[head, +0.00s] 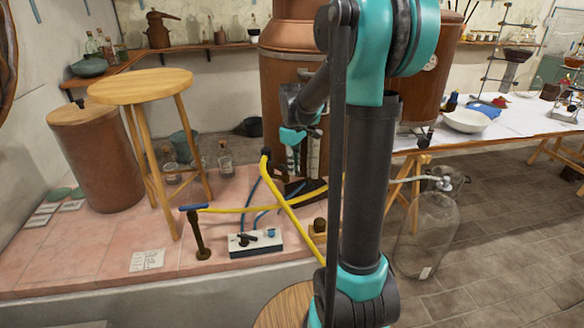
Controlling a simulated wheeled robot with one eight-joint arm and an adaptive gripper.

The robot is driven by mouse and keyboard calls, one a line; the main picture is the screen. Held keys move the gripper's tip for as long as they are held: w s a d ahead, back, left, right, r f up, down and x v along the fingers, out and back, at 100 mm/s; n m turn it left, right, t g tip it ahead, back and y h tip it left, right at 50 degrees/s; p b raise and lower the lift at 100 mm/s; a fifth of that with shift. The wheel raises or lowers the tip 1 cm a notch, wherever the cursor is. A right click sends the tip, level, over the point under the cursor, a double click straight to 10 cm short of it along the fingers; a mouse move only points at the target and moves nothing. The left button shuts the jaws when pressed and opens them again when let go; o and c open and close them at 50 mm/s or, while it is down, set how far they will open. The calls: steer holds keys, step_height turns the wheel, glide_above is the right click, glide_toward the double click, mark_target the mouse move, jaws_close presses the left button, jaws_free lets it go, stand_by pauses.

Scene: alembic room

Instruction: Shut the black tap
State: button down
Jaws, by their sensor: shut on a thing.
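My gripper (295,172) hangs in front of the copper still, left of my upright arm, with its fingers pointing down. Its fingers are shut on a dark thing (304,188) at their tips; it is too small and too covered to tell whether this is the black tap. A black lever (246,238) also shows on a white box (256,247) on the tiled platform, beside a blue knob (271,232). My gripper is above and right of that box in the picture, apart from it.
A brown standpipe with a blue handle (194,208) stands left of the box. Yellow hoses (290,213) cross the platform. A wooden stool (142,86) stands at left, a glass carboy (428,235) at right. The floor at lower right is clear.

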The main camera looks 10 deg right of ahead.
steer(key=shift+w+d+n, duration=0.2)
steer(key=shift+w+n, duration=0.05)
steer(key=shift+n, duration=0.85)
steer(key=c, duration=1.5)
jaws_free()
